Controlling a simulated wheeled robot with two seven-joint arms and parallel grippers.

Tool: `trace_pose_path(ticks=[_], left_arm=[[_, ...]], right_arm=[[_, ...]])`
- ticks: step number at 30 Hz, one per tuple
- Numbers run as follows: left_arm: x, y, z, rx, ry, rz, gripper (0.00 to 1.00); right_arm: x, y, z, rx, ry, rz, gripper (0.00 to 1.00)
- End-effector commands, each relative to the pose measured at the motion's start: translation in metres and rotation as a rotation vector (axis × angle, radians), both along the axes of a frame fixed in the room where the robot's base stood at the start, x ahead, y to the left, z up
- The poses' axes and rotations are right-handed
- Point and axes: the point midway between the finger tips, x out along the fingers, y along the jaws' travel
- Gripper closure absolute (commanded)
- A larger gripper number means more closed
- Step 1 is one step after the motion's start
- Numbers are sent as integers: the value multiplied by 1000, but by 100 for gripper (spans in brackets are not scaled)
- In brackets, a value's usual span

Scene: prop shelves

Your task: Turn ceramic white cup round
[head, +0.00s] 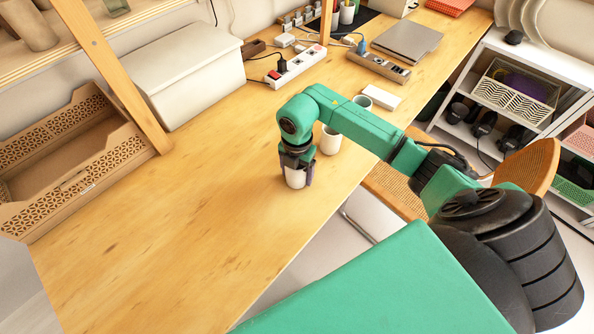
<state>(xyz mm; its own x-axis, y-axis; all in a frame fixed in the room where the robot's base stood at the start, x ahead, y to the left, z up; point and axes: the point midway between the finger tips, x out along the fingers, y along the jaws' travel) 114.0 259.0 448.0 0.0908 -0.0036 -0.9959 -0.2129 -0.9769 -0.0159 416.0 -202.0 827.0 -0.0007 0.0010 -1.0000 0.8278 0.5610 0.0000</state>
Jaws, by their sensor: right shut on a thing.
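A white cup (295,178) stands on the wooden table near its front edge, between the fingers of my right gripper (296,172). The gripper points down and is shut on the cup from above; the gripper hides the cup's upper part. A second white cup (330,143) stands just behind and to the right, partly hidden by my right arm. I cannot tell whether the held cup touches the table. My left gripper is not in view.
The wooden table (200,210) is clear left of the cup. A white box (183,75), a brown crate (75,165) and a wooden post line its back. Power strips (298,67), a white block (382,97) and a laptop (408,41) lie further right. A chair (530,165) stands beside the table.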

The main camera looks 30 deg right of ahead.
Motion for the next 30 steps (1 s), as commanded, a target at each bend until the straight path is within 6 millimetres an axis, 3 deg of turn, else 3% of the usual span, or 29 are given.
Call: trace_pose_path(ticks=[16,17,18,26,30], left_arm=[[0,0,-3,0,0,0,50],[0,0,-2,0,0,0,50],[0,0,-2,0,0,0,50],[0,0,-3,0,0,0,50],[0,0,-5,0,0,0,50]], right_arm=[[0,0,-4,0,0,2,90],[0,0,-3,1,-1,2,11],[0,0,-3,0,0,2,0],[0,0,-2,0,0,2,0],[1,0,9,-1,-3,2,0]])
